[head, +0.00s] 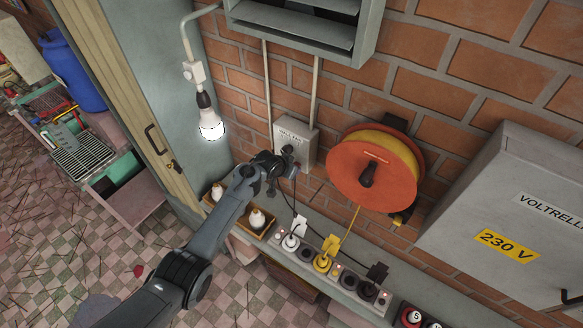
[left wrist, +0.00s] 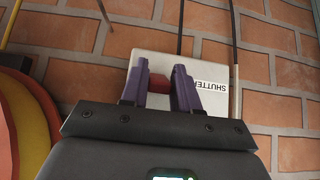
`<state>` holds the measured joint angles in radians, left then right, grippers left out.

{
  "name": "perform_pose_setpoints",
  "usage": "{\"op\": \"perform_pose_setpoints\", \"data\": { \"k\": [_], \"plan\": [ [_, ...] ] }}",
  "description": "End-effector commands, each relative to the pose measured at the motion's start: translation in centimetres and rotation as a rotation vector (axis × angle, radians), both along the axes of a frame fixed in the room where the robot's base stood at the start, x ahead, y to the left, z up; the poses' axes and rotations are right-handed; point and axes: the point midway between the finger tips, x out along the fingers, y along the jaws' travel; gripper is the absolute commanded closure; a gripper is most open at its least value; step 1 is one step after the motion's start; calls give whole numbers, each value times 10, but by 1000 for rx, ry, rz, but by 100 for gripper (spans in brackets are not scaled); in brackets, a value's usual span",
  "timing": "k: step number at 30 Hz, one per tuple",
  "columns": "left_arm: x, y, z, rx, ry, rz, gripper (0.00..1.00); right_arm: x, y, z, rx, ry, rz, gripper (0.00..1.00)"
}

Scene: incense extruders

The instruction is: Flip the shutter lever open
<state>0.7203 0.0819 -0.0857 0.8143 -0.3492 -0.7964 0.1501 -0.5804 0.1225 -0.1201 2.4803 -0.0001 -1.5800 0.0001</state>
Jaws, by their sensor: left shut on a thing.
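The shutter box (head: 300,132) is a small grey box on the brick wall below the louvred shutter (head: 295,28). My left gripper (head: 283,160) is at the front of the box. In the left wrist view its two purple fingers (left wrist: 160,76) lie on either side of the red lever and are shut on it. In the head view the lever is hidden behind the gripper. My right gripper is in neither view.
An orange cable reel (head: 360,180) hangs right of the box. A lit bulb (head: 211,124) hangs to its left. Below are a wooden tray (head: 232,226) with bulbs and a socket strip (head: 318,262) with plugs. A grey 230 V cabinet (head: 500,210) stands at the right.

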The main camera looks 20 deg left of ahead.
Motion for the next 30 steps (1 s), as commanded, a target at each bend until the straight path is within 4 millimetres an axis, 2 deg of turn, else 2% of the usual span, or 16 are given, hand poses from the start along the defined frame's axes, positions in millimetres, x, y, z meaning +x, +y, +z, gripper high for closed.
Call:
{"op": "perform_pose_setpoints", "data": {
  "k": [15,16,19,30],
  "plan": [
    [0,0,1,5,18,0,100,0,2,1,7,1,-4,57],
    [0,0,1,5,18,0,65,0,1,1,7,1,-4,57],
    [0,0,1,5,18,0,50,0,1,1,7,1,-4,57],
    [0,0,2,4,18,1,49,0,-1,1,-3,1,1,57]
  ]
}}
